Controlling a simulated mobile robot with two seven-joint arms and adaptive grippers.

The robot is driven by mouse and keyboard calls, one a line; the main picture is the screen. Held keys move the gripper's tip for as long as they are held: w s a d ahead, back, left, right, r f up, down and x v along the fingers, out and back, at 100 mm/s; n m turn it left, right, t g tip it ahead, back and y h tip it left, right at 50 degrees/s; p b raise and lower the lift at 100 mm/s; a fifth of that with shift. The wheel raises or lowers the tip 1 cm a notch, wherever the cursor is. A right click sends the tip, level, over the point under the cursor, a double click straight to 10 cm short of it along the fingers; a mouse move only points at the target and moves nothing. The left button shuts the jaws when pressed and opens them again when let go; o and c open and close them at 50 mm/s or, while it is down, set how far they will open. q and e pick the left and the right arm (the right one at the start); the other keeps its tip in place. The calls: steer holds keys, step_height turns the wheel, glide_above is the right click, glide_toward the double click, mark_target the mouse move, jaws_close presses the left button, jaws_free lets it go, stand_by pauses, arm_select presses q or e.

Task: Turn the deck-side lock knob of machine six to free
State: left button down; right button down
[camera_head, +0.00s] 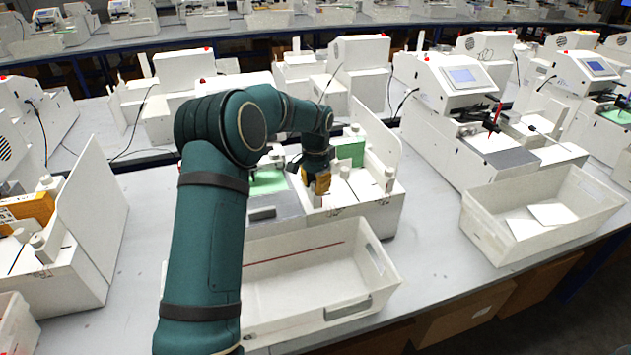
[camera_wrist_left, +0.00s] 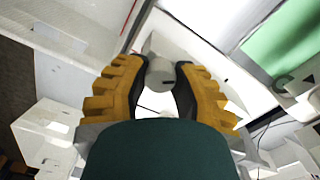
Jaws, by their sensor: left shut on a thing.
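A white plotter machine (camera_head: 375,208) with a grey and green deck stands in front of me, partly hidden by my left arm. I cannot read a number on it. My left gripper (camera_head: 318,186), with yellow ridged fingers, points down at the deck's right part. In the left wrist view the gripper (camera_wrist_left: 162,75) is shut on a pale grey lock knob (camera_wrist_left: 158,48), one black-padded finger on each side. A small dark mark shows beside the knob, but its setting cannot be told. In the head view the gripper hides the held knob. My right gripper is out of view.
Another bin (camera_head: 478,225) holding white sheets is at the right. An upright white side panel (camera_head: 375,135) rises close behind the gripper. Similar machines stand on both sides.

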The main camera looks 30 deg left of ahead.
arm_select(q)
steer(key=n+p, duration=0.1)
steer(key=n, duration=0.4)
steer(key=shift+r+n, duration=0.1)
steer(key=shift+n, duration=0.2)
steer(key=n+p, duration=0.1)
steer(key=n, duration=0.4)
steer(key=shift+n, duration=0.3)
steer(key=c, duration=0.7)
jaws_free()
step_height(320, 180, up, 12)
steer(key=shift+f, duration=0.1)
steer(key=shift+s, duration=0.1)
stand_by(0.3)
